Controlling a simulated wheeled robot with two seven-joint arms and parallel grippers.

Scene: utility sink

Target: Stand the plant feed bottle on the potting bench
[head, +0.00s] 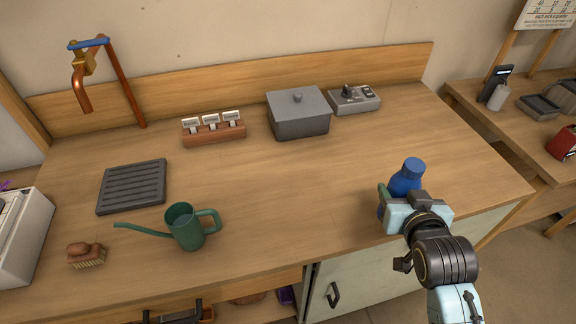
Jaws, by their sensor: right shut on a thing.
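The plant feed bottle (406,179) is blue with a round cap. It looks upright at the front right of the potting bench (310,190). My right gripper (400,202) is shut on it from the front and hides its lower part. I cannot tell whether its base touches the bench top or is held above it. My left gripper is not in view.
A green watering can (186,228), a brush (87,255) and a dark slatted tray (132,186) are at left. A label rack (214,131), grey lidded box (298,114) and control unit (354,98) line the back. The middle of the bench is clear.

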